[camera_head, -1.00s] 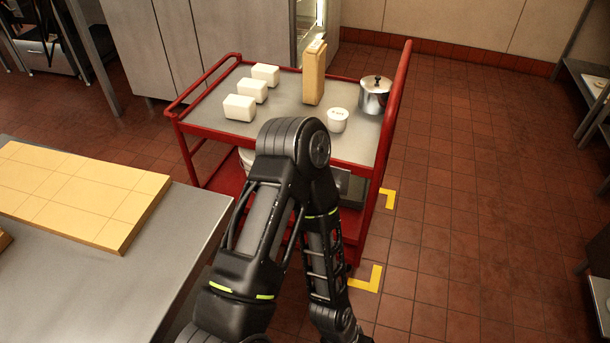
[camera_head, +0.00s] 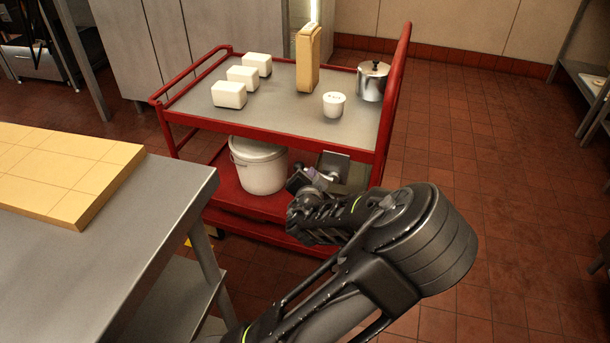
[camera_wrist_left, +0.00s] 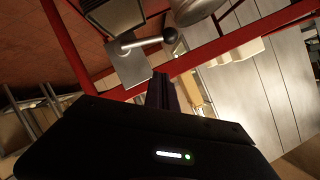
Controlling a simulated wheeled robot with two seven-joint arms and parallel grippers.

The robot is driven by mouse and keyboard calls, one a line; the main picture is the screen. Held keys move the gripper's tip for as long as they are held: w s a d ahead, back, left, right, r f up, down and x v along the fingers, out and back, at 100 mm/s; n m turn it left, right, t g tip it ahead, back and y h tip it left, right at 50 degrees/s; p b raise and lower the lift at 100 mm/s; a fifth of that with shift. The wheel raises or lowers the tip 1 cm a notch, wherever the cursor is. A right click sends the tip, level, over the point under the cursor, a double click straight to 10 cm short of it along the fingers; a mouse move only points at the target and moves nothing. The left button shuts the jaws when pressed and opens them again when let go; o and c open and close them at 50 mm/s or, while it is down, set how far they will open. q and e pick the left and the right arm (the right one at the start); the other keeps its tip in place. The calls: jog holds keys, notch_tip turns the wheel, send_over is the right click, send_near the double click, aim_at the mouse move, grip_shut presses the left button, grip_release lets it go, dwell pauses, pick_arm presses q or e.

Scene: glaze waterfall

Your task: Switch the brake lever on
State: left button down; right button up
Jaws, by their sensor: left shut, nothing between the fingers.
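The brake lever (camera_wrist_left: 145,43) shows in the left wrist view as a short metal bar with a dark ball knob, on a light grey plate (camera_wrist_left: 130,68). In the head view the plate (camera_head: 334,163) shows low on the red cart, below its top shelf; the lever there is too small to make out surely. My left gripper (camera_wrist_left: 160,88) is shut and empty. Its fingertips appear just below the knob in the wrist view; I cannot tell whether they touch it. In the head view the left gripper (camera_head: 313,180) is in front of the cart, beside the plate.
The red cart (camera_head: 274,142) carries several white blocks (camera_head: 242,76), a tan upright box (camera_head: 307,60), a white cup (camera_head: 334,104) and a metal pot (camera_head: 373,80). A white bucket (camera_head: 259,164) stands on its lower shelf. A steel table (camera_head: 110,240) is at the left.

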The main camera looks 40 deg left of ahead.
pick_arm(q)
jog(key=shift+w+a+r, duration=0.1)
jog(key=shift+w+r, duration=0.1)
jog(key=shift+r, duration=0.45)
jog(key=w+a+f+b, duration=0.1)
jog(key=w+a+f, duration=0.5)
jog(key=a, duration=0.1)
jog(key=shift+w+f+b, duration=0.15)
jog(key=shift+w+b, duration=0.2)
jog(key=shift+b, duration=0.05)
